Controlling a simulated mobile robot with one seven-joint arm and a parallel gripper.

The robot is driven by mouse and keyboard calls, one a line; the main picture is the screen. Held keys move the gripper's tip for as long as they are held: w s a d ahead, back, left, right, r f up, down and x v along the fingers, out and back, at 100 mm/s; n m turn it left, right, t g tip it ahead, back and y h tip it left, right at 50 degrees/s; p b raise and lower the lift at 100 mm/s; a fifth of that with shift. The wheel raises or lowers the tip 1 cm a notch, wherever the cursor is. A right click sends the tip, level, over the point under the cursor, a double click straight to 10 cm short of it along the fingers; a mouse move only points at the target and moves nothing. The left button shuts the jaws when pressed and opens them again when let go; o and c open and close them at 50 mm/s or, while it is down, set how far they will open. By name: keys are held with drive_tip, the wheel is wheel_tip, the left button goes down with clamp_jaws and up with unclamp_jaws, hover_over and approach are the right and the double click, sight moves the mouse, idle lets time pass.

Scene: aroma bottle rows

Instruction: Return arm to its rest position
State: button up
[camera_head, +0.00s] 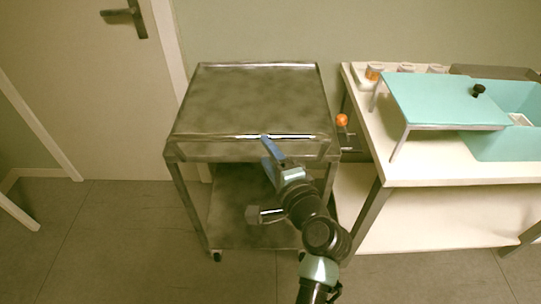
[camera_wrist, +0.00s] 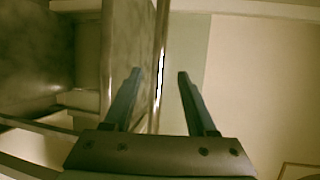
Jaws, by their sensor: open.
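My gripper (camera_head: 268,146) is in front of the near edge of a dark metal cart (camera_head: 250,100) in the head view. My arm reaches up to it from the bottom of the picture. In the wrist view my gripper (camera_wrist: 159,73) shows two dark fingers spread apart with nothing between them. A bright metal edge runs behind the gap between the fingers. Whether a finger touches the cart cannot be told.
The cart's top is bare. A white table (camera_head: 430,172) stands at right, with a teal raised shelf (camera_head: 440,98), a teal bin (camera_head: 500,147) and several small jars at the back. An orange-topped item (camera_head: 342,120) sits between cart and table. Floor is clear at left.

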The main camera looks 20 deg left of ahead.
drive_tip(key=shift+s+d+r, duration=0.1)
drive_tip(key=shift+s+d, duration=0.3)
drive_tip(key=shift+s, duration=0.1)
drive_tip(key=d+r+n+t+h+p, duration=0.2)
drive_tip(key=d+r+n+t+p, duration=0.15)
drive_tip(key=r, duration=1.35)
drive_tip(key=d+r+n+t+h+p, duration=0.2)
drive_tip(key=d+r+n+t+p, duration=0.15)
drive_tip(key=r, duration=1.35)
drive_tip(key=s+d+r+n+t+h+p, duration=0.2)
drive_tip(key=s+r, duration=0.6)
drive_tip(key=r, duration=0.4)
drive_tip(key=s+d+r+n+t+h+p, duration=0.2)
drive_tip(key=s+r+t, duration=0.4)
drive_tip(key=r, duration=0.6)
drive_tip(key=shift+s+d+r+h, duration=0.15)
drive_tip(key=shift+s+d+h, duration=0.35)
drive_tip(key=shift+s+h, duration=0.45)
drive_tip(key=shift+w, duration=0.15)
